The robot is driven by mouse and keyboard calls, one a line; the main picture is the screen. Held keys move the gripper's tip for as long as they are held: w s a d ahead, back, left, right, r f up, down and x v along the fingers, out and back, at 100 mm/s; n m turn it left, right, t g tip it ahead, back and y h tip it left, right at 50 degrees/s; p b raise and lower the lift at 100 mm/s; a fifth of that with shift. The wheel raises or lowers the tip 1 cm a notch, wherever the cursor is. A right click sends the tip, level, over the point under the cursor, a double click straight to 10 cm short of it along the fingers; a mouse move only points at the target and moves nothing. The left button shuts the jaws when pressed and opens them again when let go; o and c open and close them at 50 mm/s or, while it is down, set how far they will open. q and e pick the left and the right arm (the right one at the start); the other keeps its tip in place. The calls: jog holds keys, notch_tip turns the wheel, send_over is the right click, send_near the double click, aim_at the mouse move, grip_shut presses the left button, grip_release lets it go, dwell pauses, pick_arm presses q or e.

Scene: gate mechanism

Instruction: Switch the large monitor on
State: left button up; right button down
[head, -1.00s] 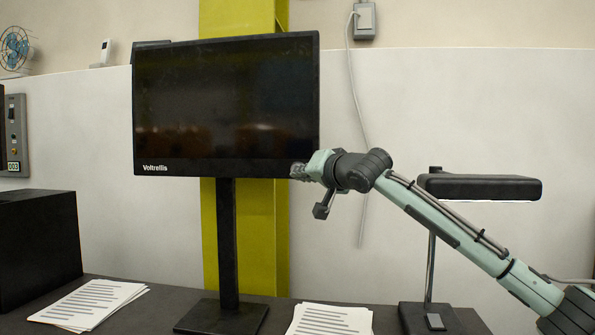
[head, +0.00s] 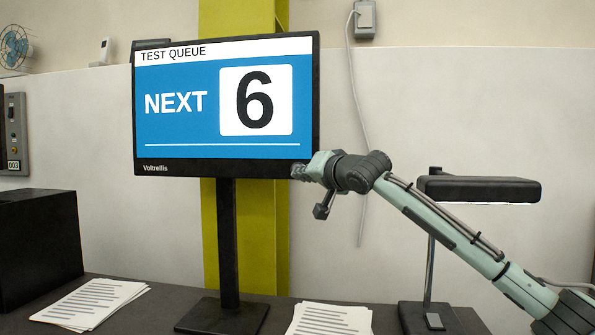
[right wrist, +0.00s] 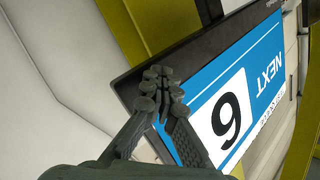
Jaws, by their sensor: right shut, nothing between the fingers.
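The large monitor (head: 225,105) stands upright on a black post and base. Its screen is lit blue and white, with "TEST QUEUE", "NEXT" and a large 6. My right gripper (head: 298,171) is shut and empty at the monitor's lower right corner. In the right wrist view the shut fingertips (right wrist: 160,85) overlap the black bezel of the monitor (right wrist: 190,45); I cannot tell whether they touch it. No power button can be made out; the fingers cover part of that corner. My left gripper is not in view.
Paper stacks (head: 90,303) and (head: 330,320) lie on the dark table. A black box (head: 38,245) is at the left. A yellow column (head: 262,240) rises behind the monitor.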

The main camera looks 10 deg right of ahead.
jog(key=shift+s, duration=0.35)
jog(key=s+a+b, duration=0.2)
jog(key=s, duration=0.3)
jog(key=shift+s+a, duration=0.25)
dwell(0.4)
